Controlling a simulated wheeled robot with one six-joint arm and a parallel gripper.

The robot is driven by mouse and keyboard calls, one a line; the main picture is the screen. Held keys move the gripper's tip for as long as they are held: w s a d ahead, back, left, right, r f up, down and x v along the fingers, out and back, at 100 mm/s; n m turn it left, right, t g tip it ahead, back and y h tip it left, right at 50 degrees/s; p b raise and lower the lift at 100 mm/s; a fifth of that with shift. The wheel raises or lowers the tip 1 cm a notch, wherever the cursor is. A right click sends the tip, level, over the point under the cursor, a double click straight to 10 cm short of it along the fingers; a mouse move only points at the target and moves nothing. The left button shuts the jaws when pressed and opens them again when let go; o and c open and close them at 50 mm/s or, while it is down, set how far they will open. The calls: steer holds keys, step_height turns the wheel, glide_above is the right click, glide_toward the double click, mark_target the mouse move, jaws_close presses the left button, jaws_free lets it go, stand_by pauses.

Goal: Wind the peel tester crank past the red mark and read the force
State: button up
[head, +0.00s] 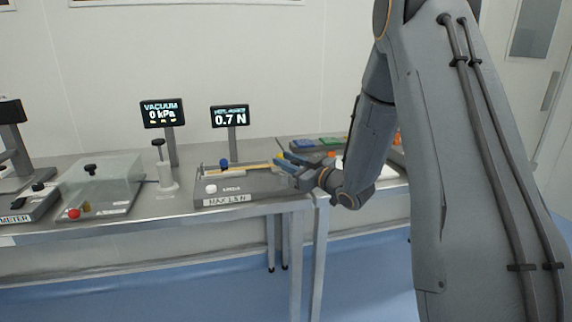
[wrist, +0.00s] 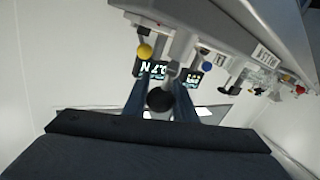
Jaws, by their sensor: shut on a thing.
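The peel tester (head: 240,188) is a grey box on the bench in the head view, with a white knob at its front left and a blue knob and a yellow strip on top. Its display (head: 230,117) reads 0.7 N. My gripper (head: 285,163) is at the tester's right end. In the wrist view, a black round knob (wrist: 160,100), seemingly the crank's handle, sits between the fingers of my gripper (wrist: 161,97), which is shut on it. A yellow knob (wrist: 144,51) shows near the left finger. I cannot make out the red mark.
A vacuum display (head: 162,112) reading 0 kPa stands left of the tester. A clear-covered box (head: 105,182) with a red knob is further left. Coloured blocks (head: 318,143) lie behind my gripper. The floor before the bench is clear.

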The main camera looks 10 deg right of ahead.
steer(key=n+g+y, duration=0.3)
steer(key=g+y, duration=0.1)
steer(key=n+g+y+b, duration=0.1)
steer(key=n+y, duration=0.1)
steer(key=shift+w+n+g+y, duration=0.25)
steer(key=shift+n+g+y, duration=0.05)
steer(key=shift+g, duration=0.1)
steer(key=shift+r, duration=0.1)
steer(key=o, duration=1)
steer(key=shift+a, duration=0.15)
steer(key=shift+o, duration=0.2)
steer(key=b+v, duration=0.1)
steer(key=v, duration=0.7)
